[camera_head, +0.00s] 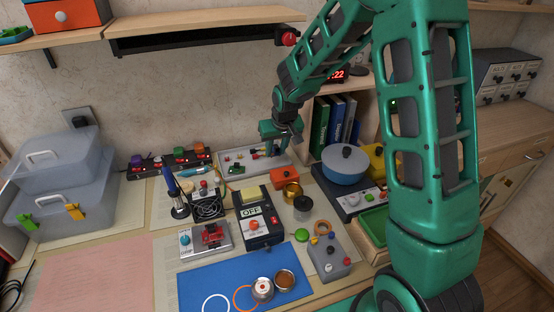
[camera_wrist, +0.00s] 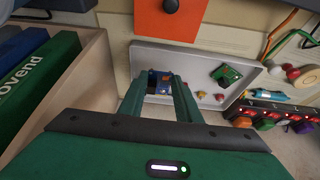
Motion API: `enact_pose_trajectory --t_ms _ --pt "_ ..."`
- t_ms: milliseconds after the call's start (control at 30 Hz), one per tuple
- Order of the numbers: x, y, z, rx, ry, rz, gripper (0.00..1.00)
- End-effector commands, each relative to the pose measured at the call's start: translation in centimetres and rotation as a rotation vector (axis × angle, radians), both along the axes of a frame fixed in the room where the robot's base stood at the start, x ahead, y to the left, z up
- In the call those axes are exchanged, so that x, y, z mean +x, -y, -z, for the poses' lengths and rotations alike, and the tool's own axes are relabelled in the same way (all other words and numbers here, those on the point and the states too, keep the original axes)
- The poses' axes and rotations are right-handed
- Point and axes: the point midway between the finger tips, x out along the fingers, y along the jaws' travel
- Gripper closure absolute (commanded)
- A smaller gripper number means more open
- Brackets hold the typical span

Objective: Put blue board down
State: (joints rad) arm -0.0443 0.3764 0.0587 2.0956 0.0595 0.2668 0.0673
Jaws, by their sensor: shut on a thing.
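My gripper (camera_wrist: 160,85) is shut on a small blue board (camera_wrist: 155,80), which shows between its fingertips in the wrist view. The board is over one end of a shallow light-grey tray (camera_wrist: 195,54). I cannot tell whether the board touches the tray floor. A small green board (camera_wrist: 226,75) and several small coloured parts lie farther along the tray. In the head view my gripper (camera_head: 271,151) points down at the right part of the tray (camera_head: 232,171), and the blue board is too small and covered to make out.
Books (camera_head: 335,120) in a wooden holder and a blue pan (camera_head: 345,165) are close on the right. The front bench is crowded with tools.

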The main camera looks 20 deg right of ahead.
Motion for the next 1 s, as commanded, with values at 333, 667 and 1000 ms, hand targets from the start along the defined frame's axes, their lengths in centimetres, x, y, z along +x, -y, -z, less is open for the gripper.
enact_pose_trajectory --t_ms 333,667,1000 --pt "0.0 0.6 2.6 0.000 -0.002 -0.001 0.94" --pt "0.0 0.6 4.3 0.000 0.001 -0.001 0.94" --pt "0.0 0.6 4.5 0.000 0.001 -0.001 0.51"
